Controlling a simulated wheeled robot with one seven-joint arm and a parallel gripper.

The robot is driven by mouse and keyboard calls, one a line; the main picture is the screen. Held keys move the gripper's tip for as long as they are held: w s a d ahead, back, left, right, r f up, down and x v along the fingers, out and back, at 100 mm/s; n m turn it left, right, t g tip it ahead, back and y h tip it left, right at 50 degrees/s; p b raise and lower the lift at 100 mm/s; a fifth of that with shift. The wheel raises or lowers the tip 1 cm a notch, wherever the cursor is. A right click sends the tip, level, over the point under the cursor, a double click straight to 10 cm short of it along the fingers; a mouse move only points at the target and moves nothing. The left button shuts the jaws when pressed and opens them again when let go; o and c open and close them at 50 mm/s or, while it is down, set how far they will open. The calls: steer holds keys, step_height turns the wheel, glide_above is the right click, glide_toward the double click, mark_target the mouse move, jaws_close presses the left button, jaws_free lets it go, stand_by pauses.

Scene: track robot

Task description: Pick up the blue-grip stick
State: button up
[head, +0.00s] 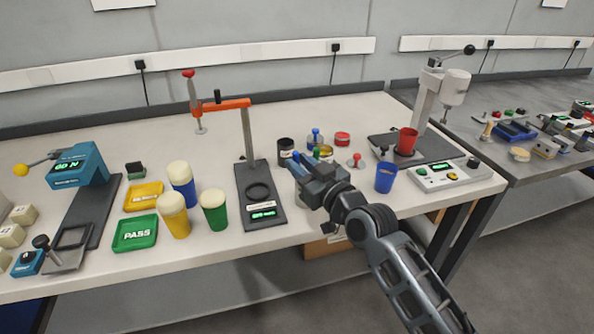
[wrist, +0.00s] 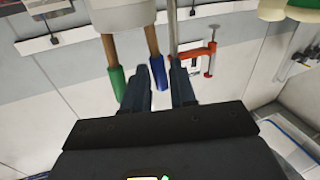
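The blue-grip stick (wrist: 158,73) shows in the wrist view, with a wooden shaft running into a pale container (wrist: 122,14) at the top edge. A green-grip stick (wrist: 117,82) leaves the same container to the left. My gripper (wrist: 160,78) is open. Its two dark blue fingers appear on either side of the blue grip, with gaps visible; whether the grip is at their depth I cannot tell. In the head view my gripper (head: 298,165) is over the table's middle, and its body hides much of what lies behind it. The stick is not clearly distinguishable there.
An orange-armed press (head: 247,130) stands left of my gripper. A black can (head: 286,145), a blue cup (head: 386,178) and a red cup (head: 407,141) are nearby. Green (head: 213,210), yellow (head: 173,217) and blue (head: 182,190) pale-topped cups stand further left on the table (head: 190,272).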

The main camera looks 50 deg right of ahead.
steer(key=shift+x, duration=1)
steer(key=shift+c, duration=0.4)
jaws_close()
steer(key=shift+r, duration=0.1)
